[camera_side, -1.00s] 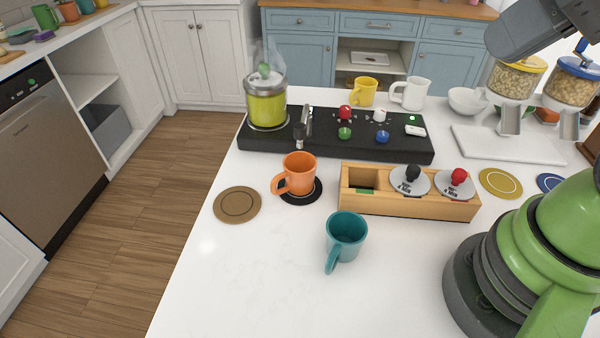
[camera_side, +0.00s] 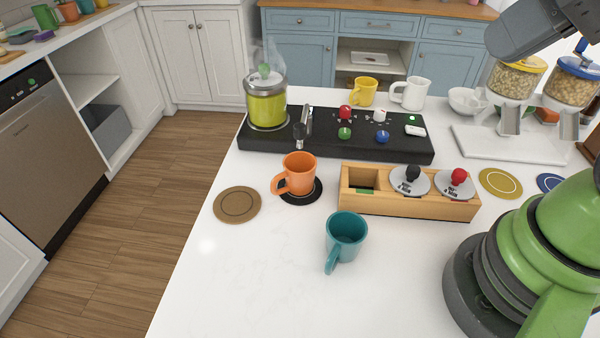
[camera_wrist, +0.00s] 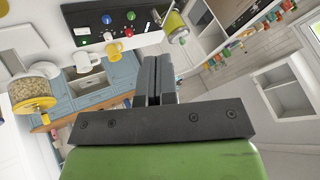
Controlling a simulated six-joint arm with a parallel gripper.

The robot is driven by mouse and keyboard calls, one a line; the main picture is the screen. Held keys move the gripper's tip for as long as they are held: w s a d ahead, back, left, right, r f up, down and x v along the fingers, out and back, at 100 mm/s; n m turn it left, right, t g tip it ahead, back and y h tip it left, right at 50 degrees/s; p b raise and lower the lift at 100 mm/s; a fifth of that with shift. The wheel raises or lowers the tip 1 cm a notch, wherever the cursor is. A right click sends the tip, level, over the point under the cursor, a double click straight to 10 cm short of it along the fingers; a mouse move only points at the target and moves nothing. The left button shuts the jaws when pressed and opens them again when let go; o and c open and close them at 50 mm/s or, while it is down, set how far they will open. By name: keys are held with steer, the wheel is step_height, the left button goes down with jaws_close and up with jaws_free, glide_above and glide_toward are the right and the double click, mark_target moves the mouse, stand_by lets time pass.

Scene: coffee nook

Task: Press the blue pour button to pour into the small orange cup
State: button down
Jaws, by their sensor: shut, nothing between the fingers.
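The blue button (camera_side: 382,137) sits on the front right of a black machine panel (camera_side: 225,146), right of a green button (camera_side: 345,133). In the wrist view the blue button (camera_wrist: 106,20) shows near the top edge. The orange cup (camera_side: 298,172) stands upright on a black coaster (camera_side: 314,195), in front of the metal spout (camera_side: 305,122); its handle points left. My gripper (camera_wrist: 158,62) is shut and empty in the wrist view, apart from the buttons. The side view shows only part of my arm at upper right, not the fingers.
A red knob (camera_side: 345,112) and a white knob (camera_side: 379,115) stand behind the front buttons. A lime kettle (camera_side: 267,105) steams at left. A wooden box (camera_side: 420,209), a teal cup (camera_side: 346,236) and grain dispensers (camera_side: 514,82) stand nearby. The front counter is mostly clear.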

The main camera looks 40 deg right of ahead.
steer(key=n+t+h, duration=0.2)
steer(key=n, duration=1)
glide_above(382, 135)
step_height(382, 135, down, 15)
steer(key=shift+f, duration=0.1)
steer(key=shift+f, duration=4.35)
steer(key=shift+f, duration=0.4)
